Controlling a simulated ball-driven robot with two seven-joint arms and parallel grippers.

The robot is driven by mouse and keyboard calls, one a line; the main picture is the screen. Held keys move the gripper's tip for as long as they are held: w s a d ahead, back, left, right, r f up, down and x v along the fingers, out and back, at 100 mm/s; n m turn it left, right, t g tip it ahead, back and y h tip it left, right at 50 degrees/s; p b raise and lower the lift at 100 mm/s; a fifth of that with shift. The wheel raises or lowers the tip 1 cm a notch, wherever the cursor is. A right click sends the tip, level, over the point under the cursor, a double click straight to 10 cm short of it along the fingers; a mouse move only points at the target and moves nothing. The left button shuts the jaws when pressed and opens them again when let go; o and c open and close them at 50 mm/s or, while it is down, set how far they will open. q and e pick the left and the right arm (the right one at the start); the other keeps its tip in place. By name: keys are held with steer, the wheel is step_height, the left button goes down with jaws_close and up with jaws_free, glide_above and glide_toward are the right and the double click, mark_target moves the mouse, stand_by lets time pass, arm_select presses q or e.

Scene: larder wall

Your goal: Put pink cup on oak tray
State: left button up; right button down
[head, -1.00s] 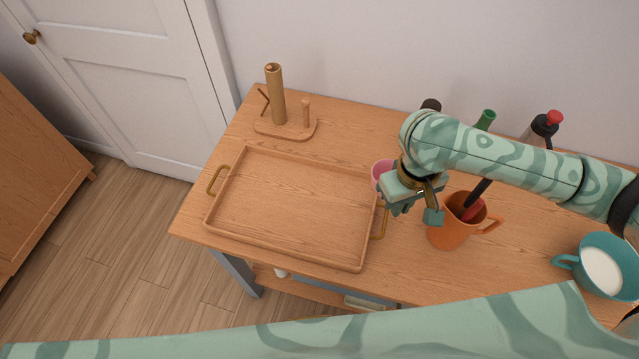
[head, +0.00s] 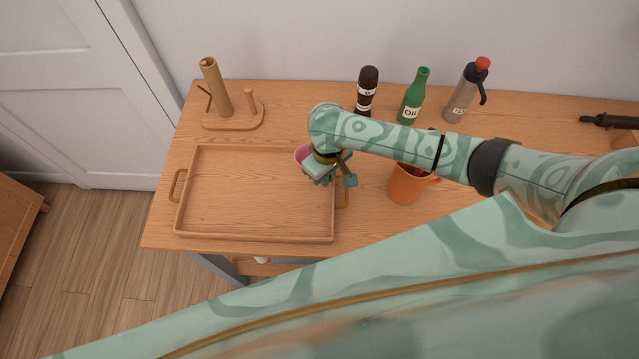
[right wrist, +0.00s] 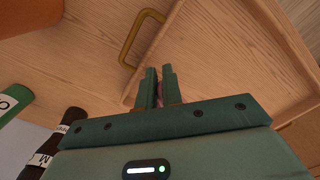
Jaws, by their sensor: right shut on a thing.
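The pink cup (head: 301,154) shows only partly in the head view, behind my right gripper (head: 322,176). In the right wrist view my right gripper (right wrist: 159,76) is shut on a thin pink part of the cup (right wrist: 159,94); the fingers hide most of it. The oak tray (head: 245,195) lies flat and empty on the wooden table, with a brass handle at each end. The cup appears over the tray's right back part; I cannot tell its height. The tray also shows in the right wrist view (right wrist: 225,55). My left gripper is not in view.
An orange jug (head: 405,184) stands right of the tray. A dark bottle (head: 367,90), a green bottle (head: 414,97) and a grey bottle with a red top (head: 466,92) stand along the back. A wooden holder (head: 232,112) stands behind the tray.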

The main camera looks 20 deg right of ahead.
steer(key=shift+w+a+f+b, duration=0.25)
steer(key=shift+w+f, duration=0.25)
steer(key=shift+f, duration=0.15)
steer(key=shift+w+a+f+b, duration=0.1)
steer(key=shift+w+f+b, duration=0.15)
steer(key=shift+w+f, duration=0.3)
step_height(320, 180, down, 3)
steer(key=shift+f+b, duration=0.2)
steer(key=shift+b, duration=0.6)
steer(key=c, duration=1.6)
jaws_free()
steer(key=shift+f, duration=0.1)
steer(key=shift+o, duration=0.2)
step_height(320, 180, up, 11)
steer(key=p, duration=0.5)
steer(key=shift+r, duration=0.7)
steer(key=shift+a, duration=0.1)
